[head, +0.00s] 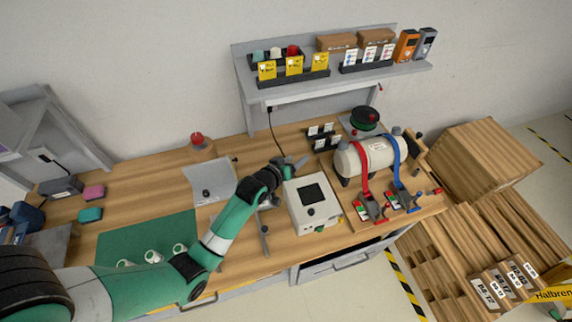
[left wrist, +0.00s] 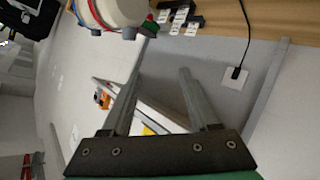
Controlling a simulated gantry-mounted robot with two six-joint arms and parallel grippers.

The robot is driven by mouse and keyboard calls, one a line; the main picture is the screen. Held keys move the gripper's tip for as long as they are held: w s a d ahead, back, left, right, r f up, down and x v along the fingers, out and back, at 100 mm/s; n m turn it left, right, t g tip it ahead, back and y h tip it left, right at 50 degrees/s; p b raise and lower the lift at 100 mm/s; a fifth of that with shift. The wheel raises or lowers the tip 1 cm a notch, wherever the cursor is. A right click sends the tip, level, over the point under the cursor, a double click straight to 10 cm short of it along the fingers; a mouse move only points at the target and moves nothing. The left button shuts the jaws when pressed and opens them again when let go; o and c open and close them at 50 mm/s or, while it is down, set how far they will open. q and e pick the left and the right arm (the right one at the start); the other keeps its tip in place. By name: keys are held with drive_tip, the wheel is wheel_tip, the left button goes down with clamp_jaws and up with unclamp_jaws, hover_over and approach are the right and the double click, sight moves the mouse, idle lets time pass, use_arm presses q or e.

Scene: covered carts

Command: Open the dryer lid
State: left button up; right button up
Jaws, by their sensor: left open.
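A cream box (head: 322,229) with a dark square panel (head: 312,194) on its top and a small dark knob stands on the wooden bench. I take it for the dryer, and its lid looks closed. My left gripper (head: 294,163) is at the box's back left corner, a little above or behind it; contact cannot be told. Its two fingers stand apart and empty in the left wrist view (left wrist: 158,90). The dryer is not recognisable in the left wrist view. My right gripper is not in view.
A cream tank (head: 370,156) with red and blue straps stands right of the box. A shelf (head: 335,79) with bins hangs above the bench. A grey sheet (head: 211,180) lies to the left, and a green mat (head: 140,240) lies under my left arm. A cable hangs behind the gripper.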

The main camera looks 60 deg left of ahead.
use_arm(q)
drive_tip(key=v, duration=0.8)
drive_tip(key=shift+s+d+p, duration=0.2)
drive_tip(key=shift+s+p, duration=0.15)
drive_tip(key=shift+p, duration=0.1)
drive_tip(key=shift+r, duration=0.15)
drive_tip(key=w+d+r+m+t+h+p, duration=0.1)
drive_tip(key=w+d+r+t+p, duration=0.2)
drive_tip(key=r, duration=0.9)
drive_tip(key=w+d+r+m+t+h, duration=0.15)
drive_tip(key=w+d+r+t, duration=0.35)
drive_tip(key=r, duration=0.7)
drive_tip(key=w+d+r+m+h+p, duration=0.1)
drive_tip(key=w+d+r+m+p, duration=0.3)
drive_tip(key=r, duration=0.9)
drive_tip(key=s+d+r+m+t+h, duration=0.1)
drive_tip(key=s+d+r+t, duration=0.1)
drive_tip(key=r, duration=0.6)
drive_tip(key=s+d+r+m+t+h, duration=0.1)
drive_tip(key=s+d+r+m+t, duration=0.1)
drive_tip(key=s+r, duration=0.5)
drive_tip(key=s+d+r+m+t+h, duration=0.1)
drive_tip(key=s+d+r, duration=0.4)
drive_tip(key=r, duration=0.5)
drive_tip(key=m+t, duration=0.1)
drive_tip(key=t, duration=0.1)
drive_tip(key=shift+r+t+h, duration=0.2)
drive_tip(key=shift+t+h, duration=0.15)
drive_tip(key=shift+t, duration=0.05)
drive_tip(key=shift+a, duration=0.1)
